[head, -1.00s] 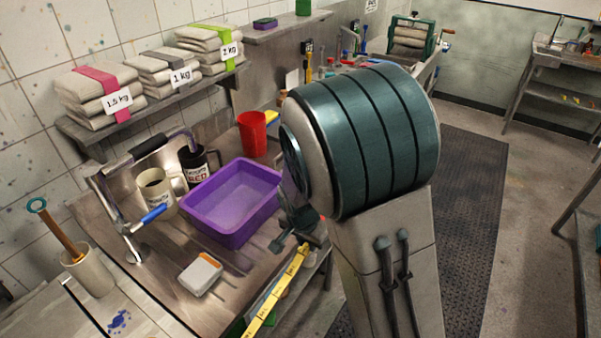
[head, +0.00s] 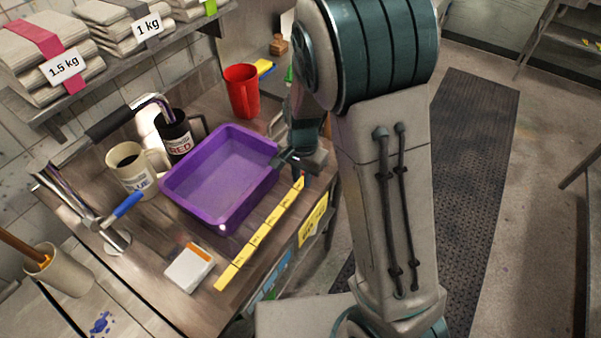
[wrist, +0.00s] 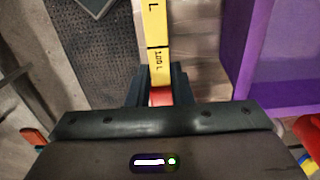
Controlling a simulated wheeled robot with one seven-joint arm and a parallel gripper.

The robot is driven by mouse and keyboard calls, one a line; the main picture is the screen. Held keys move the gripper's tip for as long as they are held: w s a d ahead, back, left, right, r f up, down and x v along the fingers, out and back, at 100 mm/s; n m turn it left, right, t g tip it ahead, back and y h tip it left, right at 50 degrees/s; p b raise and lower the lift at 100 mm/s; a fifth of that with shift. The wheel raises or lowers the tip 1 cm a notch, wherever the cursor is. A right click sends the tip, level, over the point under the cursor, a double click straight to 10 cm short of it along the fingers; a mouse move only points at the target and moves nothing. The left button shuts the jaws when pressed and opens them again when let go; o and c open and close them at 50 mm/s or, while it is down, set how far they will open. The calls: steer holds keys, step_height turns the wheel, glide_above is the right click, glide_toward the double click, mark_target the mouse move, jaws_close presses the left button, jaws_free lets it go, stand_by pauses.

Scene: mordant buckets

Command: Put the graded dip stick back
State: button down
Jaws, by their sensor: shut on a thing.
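The graded dip stick is a long yellow strip with black marks (head: 262,232). In the head view it runs along the front edge of the bench, right of the purple basin; I cannot tell whether it touches the bench. My gripper (head: 300,170) is at its far end, partly hidden behind my arm. In the wrist view the gripper (wrist: 158,98) is shut on the stick's red end, and the yellow part (wrist: 157,35) reaches away from the fingers.
The purple basin (head: 190,205) stands close left of the stick, with a white and orange box (head: 189,270) near its front. Mugs marked BLUE (head: 136,170) and RED (head: 176,135) and a red jug (head: 242,92) stand behind. A pot (head: 62,272) is at left.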

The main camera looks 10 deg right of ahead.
mark_target(301, 200)
step_height(301, 200, down, 7)
steer(key=b, duration=0.5)
steer(key=shift+a, duration=0.1)
steer(key=c, duration=1.2)
jaws_free()
steer(key=shift+r, duration=0.15)
step_height(301, 200, up, 14)
steer(key=shift+w+f+b, duration=0.1)
steer(key=shift+f+b, duration=0.05)
steer(key=shift+b, duration=0.15)
